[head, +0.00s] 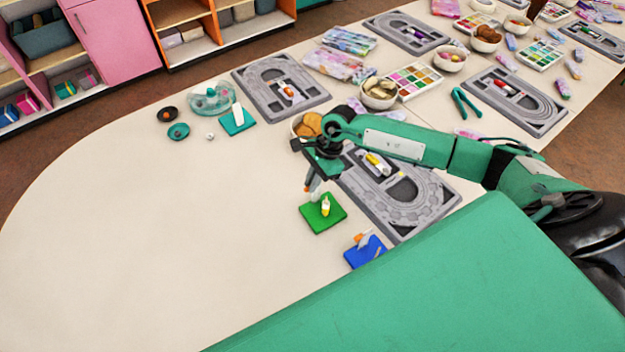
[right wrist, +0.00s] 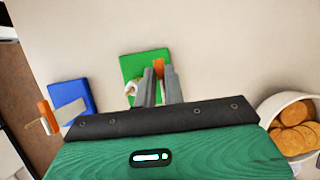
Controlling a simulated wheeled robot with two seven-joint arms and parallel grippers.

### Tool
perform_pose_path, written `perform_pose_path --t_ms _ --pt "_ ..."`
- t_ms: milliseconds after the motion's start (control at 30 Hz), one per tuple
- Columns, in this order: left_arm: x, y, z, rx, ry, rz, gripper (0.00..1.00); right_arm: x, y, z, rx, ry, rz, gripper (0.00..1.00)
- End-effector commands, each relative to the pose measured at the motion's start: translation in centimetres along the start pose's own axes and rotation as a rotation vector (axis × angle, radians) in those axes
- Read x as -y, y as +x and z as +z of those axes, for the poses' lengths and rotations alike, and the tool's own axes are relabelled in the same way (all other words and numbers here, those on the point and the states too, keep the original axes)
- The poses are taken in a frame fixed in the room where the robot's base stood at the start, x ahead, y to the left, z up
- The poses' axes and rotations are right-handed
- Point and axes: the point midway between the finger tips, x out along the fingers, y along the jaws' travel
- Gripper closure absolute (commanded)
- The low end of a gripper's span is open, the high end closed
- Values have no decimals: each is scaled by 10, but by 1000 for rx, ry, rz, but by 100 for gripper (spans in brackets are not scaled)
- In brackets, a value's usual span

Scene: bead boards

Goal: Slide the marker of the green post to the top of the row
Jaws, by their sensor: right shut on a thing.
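The green post's square base (head: 318,223) lies flat on the table, near its middle; it also shows in the right wrist view (right wrist: 133,66). A small yellow and white piece (head: 326,208) stands on it and shows as a pale curved shape in the right wrist view (right wrist: 131,89). My right gripper (head: 313,188) reaches down over the green base's far-left part, shut on the orange marker (right wrist: 159,67), which shows between its two fingers. The fingers hide most of the post. My left gripper is not in view.
A blue base (head: 362,254) with a white post and orange marker stands close by, nearer me. A grey bead board (head: 432,205) lies just right of the green base. A bowl of round brown things (right wrist: 262,112) is close too. The table's left side is clear.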

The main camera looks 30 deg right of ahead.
Motion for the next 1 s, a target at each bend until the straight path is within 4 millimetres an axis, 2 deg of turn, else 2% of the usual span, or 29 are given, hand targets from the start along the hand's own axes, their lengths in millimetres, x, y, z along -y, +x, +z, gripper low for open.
perform_pose_path --t_ms 700,1000 --pt "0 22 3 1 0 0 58 0 21 -9 -1 0 0 100" --pt "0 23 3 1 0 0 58 0 22 -10 -1 0 0 100"
